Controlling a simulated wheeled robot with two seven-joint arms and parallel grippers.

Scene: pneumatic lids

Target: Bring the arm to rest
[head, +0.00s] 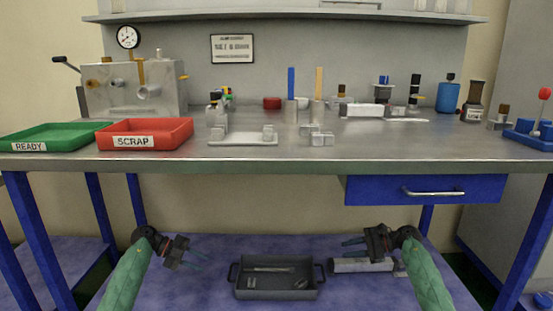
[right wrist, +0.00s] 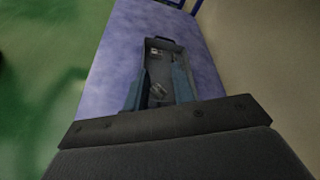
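My left gripper (head: 188,254) is low in front of the bench, above the blue lower shelf (head: 220,248), and points right. Its fingers look apart, with nothing between them. My right gripper (head: 356,242) is at a like height on the right and points left. In the right wrist view its two blue fingers (right wrist: 160,88) stand apart, with a dark tray (right wrist: 155,65) visible beyond and between them. I see nothing held in either gripper. Both forearms come up from the bottom of the head view.
The grey handled tray (head: 275,292) with small parts sits on the lower shelf between my arms. Above are the steel bench top (head: 300,150), the green READY tray (head: 58,138), the red SCRAP tray (head: 145,134) and a blue drawer (head: 425,190).

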